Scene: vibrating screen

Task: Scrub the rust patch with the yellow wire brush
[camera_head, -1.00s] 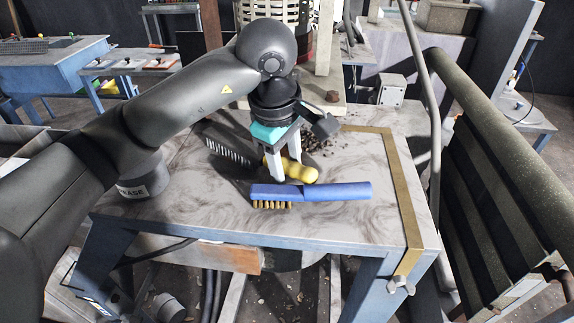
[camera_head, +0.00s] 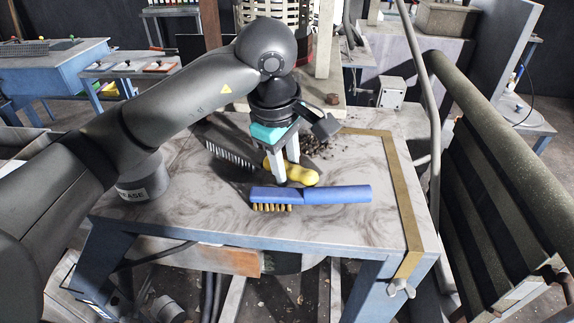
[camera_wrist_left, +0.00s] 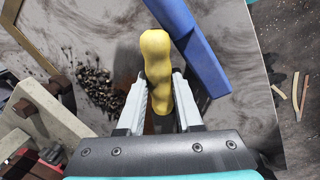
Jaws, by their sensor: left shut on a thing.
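The yellow wire brush lies on the table, its rounded yellow handle (camera_head: 303,176) under my left gripper and its pale bristles (camera_head: 230,154) to the left. My left gripper (camera_head: 285,172) points down and is shut on the handle. In the left wrist view the yellow handle (camera_wrist_left: 157,65) sits between the two fingers (camera_wrist_left: 160,105); the bristle end is hidden. A rust patch cannot be clearly made out; dark loose grit (camera_head: 318,143) lies behind the handle and also shows in the left wrist view (camera_wrist_left: 97,88). My right gripper is not in view.
A blue brush (camera_head: 335,193) with brass bristles lies just in front of the yellow handle. A brass-coloured strip (camera_head: 402,200) edges the table (camera_head: 185,215) on the right. The table's front left is clear. A post and machine base (camera_head: 333,98) stand behind.

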